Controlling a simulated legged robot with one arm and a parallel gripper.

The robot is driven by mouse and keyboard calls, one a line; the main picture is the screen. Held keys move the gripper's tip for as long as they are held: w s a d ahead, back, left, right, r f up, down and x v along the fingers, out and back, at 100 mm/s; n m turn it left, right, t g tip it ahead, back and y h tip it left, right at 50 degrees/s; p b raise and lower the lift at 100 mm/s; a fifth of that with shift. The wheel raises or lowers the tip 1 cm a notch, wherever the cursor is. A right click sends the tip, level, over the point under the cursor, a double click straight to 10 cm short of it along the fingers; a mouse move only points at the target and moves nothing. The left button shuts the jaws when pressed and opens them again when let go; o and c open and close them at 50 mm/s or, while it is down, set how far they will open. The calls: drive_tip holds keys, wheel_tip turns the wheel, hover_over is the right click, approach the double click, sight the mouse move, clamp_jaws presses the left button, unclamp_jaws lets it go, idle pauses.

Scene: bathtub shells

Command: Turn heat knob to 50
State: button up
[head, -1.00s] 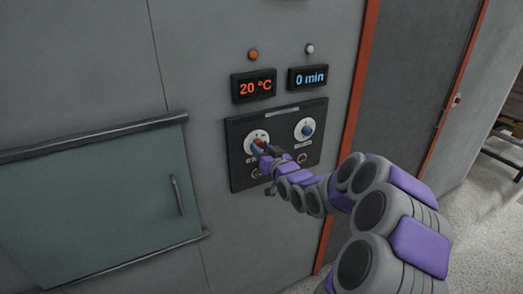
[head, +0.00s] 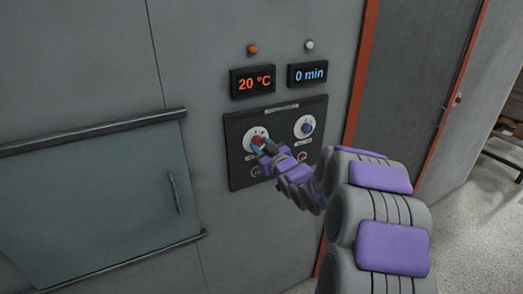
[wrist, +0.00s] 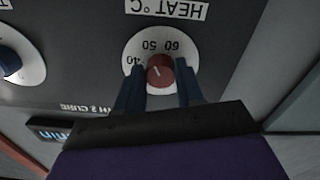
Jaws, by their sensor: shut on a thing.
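The red heat knob (wrist: 160,71) sits on a white dial marked 40, 50 and 60 under the label HEAT °C, which appears upside down in the wrist view. In the head view the knob (head: 257,139) is at the left of the black panel. My gripper (wrist: 160,88) is shut on the knob, with one finger on each side. The knob's white mark slants, and I cannot tell exactly which number it points to. The orange display (head: 254,82) above the panel reads 20 °C.
A blue timer knob (head: 307,127) is right of the heat knob, below a display (head: 308,74) reading 0 min. Smaller controls (head: 301,157) sit low on the black panel (head: 284,112). A hatch with a handle (head: 174,193) is at left. An orange door frame (head: 362,70) stands at right.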

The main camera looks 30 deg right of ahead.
idle(0.3)
drive_tip(key=o, duration=1)
drive_tip(key=shift+o, duration=0.2)
drive_tip(key=s+b, duration=0.5)
drive_tip(key=s, duration=1.2)
drive_tip(key=shift+d, duration=0.4)
drive_tip(key=shift+s, duration=0.1)
drive_tip(key=shift+f, duration=0.1)
